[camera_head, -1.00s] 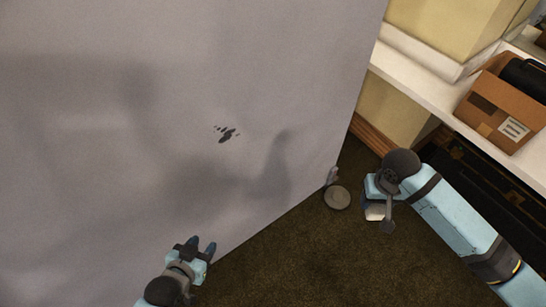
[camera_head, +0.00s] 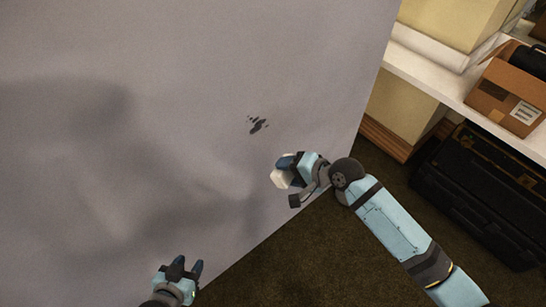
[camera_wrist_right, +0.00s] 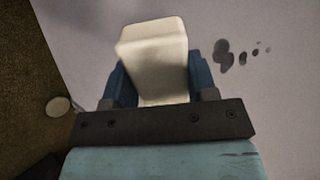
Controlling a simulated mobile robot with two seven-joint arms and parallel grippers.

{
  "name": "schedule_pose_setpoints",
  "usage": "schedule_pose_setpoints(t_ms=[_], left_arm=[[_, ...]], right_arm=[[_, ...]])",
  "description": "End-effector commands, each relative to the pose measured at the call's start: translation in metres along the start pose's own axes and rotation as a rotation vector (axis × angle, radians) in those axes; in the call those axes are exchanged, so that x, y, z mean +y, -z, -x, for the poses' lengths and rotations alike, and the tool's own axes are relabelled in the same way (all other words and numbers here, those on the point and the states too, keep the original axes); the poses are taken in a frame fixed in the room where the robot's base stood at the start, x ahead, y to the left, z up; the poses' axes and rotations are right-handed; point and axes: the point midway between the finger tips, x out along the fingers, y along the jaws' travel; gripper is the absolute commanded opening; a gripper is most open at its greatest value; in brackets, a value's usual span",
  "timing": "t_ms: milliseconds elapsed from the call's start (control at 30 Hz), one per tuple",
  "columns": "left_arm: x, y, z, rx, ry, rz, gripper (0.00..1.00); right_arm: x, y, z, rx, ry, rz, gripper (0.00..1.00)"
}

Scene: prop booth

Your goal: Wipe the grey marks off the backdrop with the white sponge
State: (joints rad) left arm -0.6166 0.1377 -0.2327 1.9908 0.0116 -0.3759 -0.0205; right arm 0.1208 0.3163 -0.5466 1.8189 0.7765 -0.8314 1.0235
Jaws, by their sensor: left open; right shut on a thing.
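The grey backdrop (camera_head: 170,60) fills the left and middle of the head view. Dark grey marks (camera_head: 258,124) sit on it as a small cluster of spots; they also show in the right wrist view (camera_wrist_right: 225,55), to the right of the sponge. My right gripper (camera_head: 288,168) is shut on the white sponge (camera_wrist_right: 155,50), which sticks out past the fingers. In the head view the sponge (camera_head: 281,180) is below and a little right of the marks, in front of the backdrop. I cannot tell whether it touches. My left gripper (camera_head: 183,268) is open and empty at the lower left.
A white shelf (camera_head: 430,75) at the right holds a cardboard box (camera_head: 497,100) with a dark thing inside. A black case (camera_head: 480,205) stands below it. Dark carpet (camera_head: 300,265) lies clear at the bottom. A pale round thing (camera_wrist_right: 58,106) shows in the wrist view.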

Motion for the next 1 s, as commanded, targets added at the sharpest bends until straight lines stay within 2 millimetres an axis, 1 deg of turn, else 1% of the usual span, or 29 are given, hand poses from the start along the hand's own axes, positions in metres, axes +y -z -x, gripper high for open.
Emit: schedule_pose_setpoints(t_ms=[33, 167, 300, 400, 567, 1000], left_arm=[[0.001, -0.005, -0.004, 0.001, -0.002, 0.001, 0.43], [0.003, -0.011, -0.009, 0.003, -0.006, 0.002, 0.43], [0.003, -0.017, -0.013, 0.004, -0.006, 0.001, 0.43], [0.002, -0.019, -0.015, 0.005, -0.005, 0.001, 0.43], [0.000, -0.022, -0.017, 0.004, -0.003, 0.000, 0.43], [-0.001, -0.036, -0.026, 0.003, -0.002, 0.000, 0.43]], right_arm=[[-0.005, -0.003, -0.008, 0.043, 0.087, -0.029, 0.34], [-0.029, -0.003, -0.018, 0.169, 0.297, -0.074, 0.34], [-0.049, -0.001, -0.020, 0.284, 0.460, -0.096, 0.34], [-0.059, 0.001, -0.018, 0.338, 0.528, -0.098, 0.34], [-0.066, 0.005, -0.021, 0.364, 0.557, -0.095, 0.34], [-0.086, 0.021, -0.055, 0.363, 0.554, -0.095, 0.34]])
